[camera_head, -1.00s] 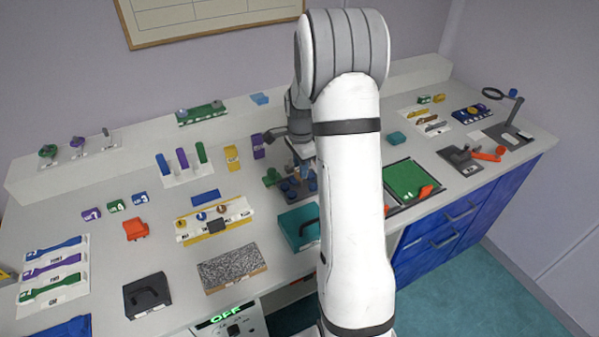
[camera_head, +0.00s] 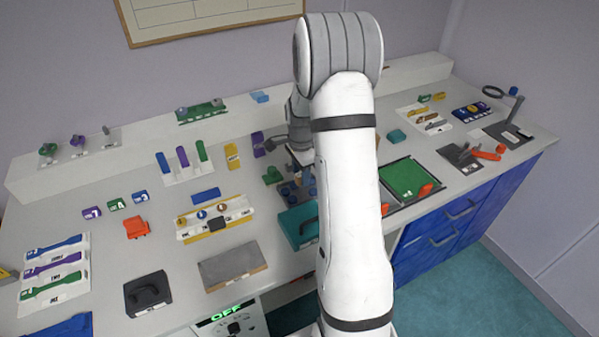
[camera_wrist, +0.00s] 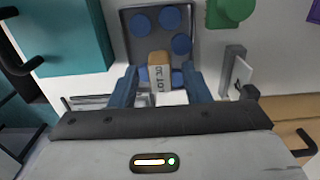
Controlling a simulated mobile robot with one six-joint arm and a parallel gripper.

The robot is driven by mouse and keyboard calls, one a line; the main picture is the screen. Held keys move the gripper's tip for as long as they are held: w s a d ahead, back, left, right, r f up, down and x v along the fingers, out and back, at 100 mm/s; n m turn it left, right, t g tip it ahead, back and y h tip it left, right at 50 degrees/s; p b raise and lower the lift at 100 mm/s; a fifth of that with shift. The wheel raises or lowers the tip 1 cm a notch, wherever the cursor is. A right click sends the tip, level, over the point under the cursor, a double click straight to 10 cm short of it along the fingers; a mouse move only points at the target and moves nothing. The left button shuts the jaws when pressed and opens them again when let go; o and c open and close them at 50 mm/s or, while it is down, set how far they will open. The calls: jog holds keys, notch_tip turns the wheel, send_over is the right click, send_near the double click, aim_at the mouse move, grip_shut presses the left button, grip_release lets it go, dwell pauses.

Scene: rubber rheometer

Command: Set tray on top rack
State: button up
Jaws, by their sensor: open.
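A dark tray with several blue discs (camera_wrist: 153,42) lies flat on the bench in the wrist view. A tan block labelled "LOT" (camera_wrist: 160,74) sits at its near edge, between my fingers. My gripper (camera_wrist: 160,88) is open, with one blue finger on each side of the block; I cannot tell if they touch it. In the head view the disc tray (camera_head: 292,193) is partly hidden by my arm. No part is clearly marked as the top rack; a raised ledge (camera_head: 150,128) along the back carries a green rack (camera_head: 202,110).
A teal box with a dark handle (camera_head: 297,228) stands close to the disc tray. A green block (camera_head: 272,175) is on its other side. A green framed mat (camera_head: 405,178) lies right of my arm. A grey slab (camera_head: 232,265) lies at the front.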

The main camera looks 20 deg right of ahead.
jog(key=s+a+r+n+b, duration=0.1)
jog(key=s+a+r+n, duration=0.1)
jog(key=r, duration=0.6)
jog(key=s+a+r+n+b, duration=0.1)
jog(key=s+a+r, duration=0.1)
jog(key=r, duration=0.6)
jog(key=s+a+r+n+t, duration=0.1)
jog(key=s+a+n, duration=0.4)
jog(key=s, duration=0.5)
jog(key=s+a+r+n+t, duration=0.1)
jog(key=s+a+n+t, duration=0.1)
jog(key=s+a+n, duration=0.3)
jog(key=s+n, duration=0.4)
jog(key=s, duration=0.1)
jog(key=shift+s, duration=0.35)
jog(key=shift+s+a+f+n, duration=0.15)
jog(key=shift+s+a+n, duration=0.1)
jog(key=shift+s+n, duration=0.05)
jog(key=shift+c, duration=0.7)
